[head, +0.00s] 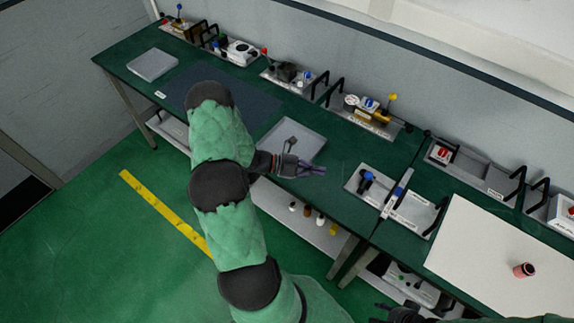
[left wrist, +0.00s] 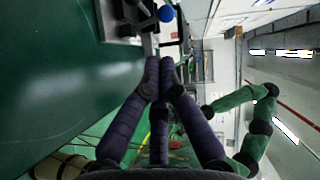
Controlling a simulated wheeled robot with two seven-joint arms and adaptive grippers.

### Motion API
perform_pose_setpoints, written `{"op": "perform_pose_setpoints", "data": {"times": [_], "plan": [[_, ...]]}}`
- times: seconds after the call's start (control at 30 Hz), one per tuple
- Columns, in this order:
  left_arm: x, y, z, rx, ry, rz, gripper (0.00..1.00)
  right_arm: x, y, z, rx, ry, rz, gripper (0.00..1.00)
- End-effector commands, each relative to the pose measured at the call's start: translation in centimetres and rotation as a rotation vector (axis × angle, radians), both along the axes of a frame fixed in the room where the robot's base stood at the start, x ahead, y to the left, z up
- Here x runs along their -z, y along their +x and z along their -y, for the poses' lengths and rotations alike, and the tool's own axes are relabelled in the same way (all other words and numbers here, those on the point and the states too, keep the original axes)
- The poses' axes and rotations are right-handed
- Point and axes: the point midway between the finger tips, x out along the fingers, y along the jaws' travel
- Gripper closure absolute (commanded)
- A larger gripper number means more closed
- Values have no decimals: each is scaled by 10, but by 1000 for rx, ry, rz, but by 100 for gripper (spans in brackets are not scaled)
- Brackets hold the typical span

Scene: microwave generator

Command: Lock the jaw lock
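A small device with a blue knob (head: 366,178) sits in a shallow grey tray (head: 350,184) on the green bench, to the right of my left gripper. It is too small to make out its lock parts, and I cannot tell for sure that it is the jaw lock. My right gripper (head: 400,313) shows only partly at the bottom edge.
A grey tray with a dark part (head: 290,142) lies behind my left gripper. A labelled tray (head: 415,214) stands beside the blue-knob tray. Several instruments in trays with black handles line the wall. A red-brown cylinder (head: 524,270) stands on the white surface (head: 485,255) at right.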

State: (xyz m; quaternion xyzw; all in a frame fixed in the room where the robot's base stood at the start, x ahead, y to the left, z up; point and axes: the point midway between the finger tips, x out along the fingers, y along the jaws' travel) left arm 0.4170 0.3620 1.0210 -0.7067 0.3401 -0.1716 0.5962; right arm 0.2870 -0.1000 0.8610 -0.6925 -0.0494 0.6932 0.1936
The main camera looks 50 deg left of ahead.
Motion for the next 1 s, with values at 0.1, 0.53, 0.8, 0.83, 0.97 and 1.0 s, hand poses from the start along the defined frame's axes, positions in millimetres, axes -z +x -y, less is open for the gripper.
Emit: {"op": "perform_pose_setpoints", "data": {"times": [0.1, 0.53, 0.8, 0.83, 0.97, 1.0], "plan": [[-3, -19, -20, -6, 2, -2, 100, 0, 0, 0, -1, 0, -1, 49], [-13, -69, -66, -2, 1, 0, 100, 1, 0, 0, -1, 0, -1, 49], [-14, -75, -71, 0, 0, -1, 100, 1, 0, 0, -1, 0, -1, 49], [-14, -75, -71, 0, 0, -1, 100, 1, 0, 0, -1, 0, -1, 49], [-14, -74, -71, 0, 1, -1, 100, 1, 0, 0, -1, 0, -1, 49], [-14, -74, -71, 0, 1, -1, 100, 1, 0, 0, -1, 0, -1, 49]]}}
